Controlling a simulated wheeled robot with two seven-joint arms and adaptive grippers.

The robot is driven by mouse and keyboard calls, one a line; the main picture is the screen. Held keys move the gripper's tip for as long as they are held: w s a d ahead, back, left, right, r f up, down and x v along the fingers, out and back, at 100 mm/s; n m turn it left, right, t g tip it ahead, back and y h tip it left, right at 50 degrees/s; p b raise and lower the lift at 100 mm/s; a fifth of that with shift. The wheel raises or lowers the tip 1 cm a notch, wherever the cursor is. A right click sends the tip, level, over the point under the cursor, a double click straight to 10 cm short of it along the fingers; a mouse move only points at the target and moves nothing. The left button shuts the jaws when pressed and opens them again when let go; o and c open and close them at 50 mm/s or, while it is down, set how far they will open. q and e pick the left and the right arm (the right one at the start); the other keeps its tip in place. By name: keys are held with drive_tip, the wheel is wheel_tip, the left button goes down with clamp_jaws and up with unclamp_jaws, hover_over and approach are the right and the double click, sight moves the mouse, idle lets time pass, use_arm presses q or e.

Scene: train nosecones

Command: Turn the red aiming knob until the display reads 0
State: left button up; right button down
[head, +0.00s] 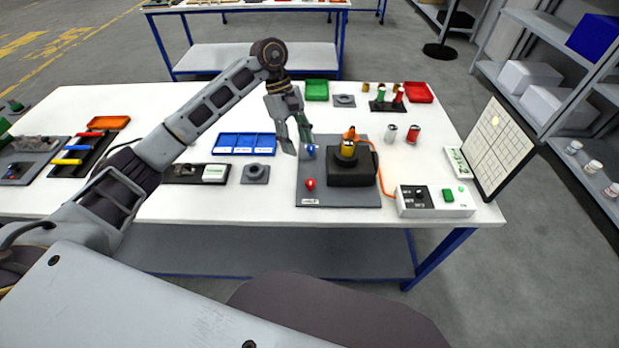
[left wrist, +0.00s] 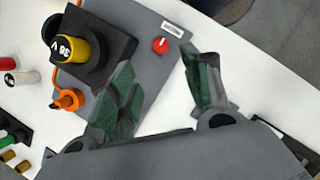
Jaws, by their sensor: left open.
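The red knob (head: 310,184) sits at the front left of a grey base plate (head: 340,197). In the left wrist view the red knob (left wrist: 160,45) has a white pointer mark and stands beside a small label plate. A blue knob (head: 311,150) sits farther back on the same plate. My left gripper (head: 298,147) is open and empty, pointing down over the plate's left edge near the blue knob, behind the red knob. In the left wrist view its fingers (left wrist: 156,72) are spread, with the red knob beyond them. No display number is readable. My right gripper is out of view.
A black block (head: 352,175) with a yellow-and-black cylinder (head: 348,148) stands on the plate. An orange cable runs to a white control box (head: 432,202). A tilted grid screen (head: 497,150) with a yellow spot stands at right. A blue tray (head: 244,143) lies left.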

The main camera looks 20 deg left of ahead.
sight(310, 181)
use_arm(q)
drive_tip(key=p+x, duration=0.1)
drive_tip(key=x, duration=1)
drive_tip(key=shift+d+p, duration=0.1)
drive_tip(key=shift+p, duration=0.3)
drive_tip(key=shift+s+d+f, duration=0.15)
drive_tip(key=shift+d+f, duration=0.05)
drive_tip(key=shift+f, duration=0.65)
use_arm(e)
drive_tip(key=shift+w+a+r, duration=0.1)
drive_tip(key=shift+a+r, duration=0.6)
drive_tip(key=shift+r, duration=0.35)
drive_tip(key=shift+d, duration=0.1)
use_arm(q)
drive_tip(key=c, duration=0.9)
drive_tip(key=shift+c, duration=0.5)
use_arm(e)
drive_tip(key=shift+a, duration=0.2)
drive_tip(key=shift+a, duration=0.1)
use_arm(q)
drive_tip(key=shift+n, duration=0.4)
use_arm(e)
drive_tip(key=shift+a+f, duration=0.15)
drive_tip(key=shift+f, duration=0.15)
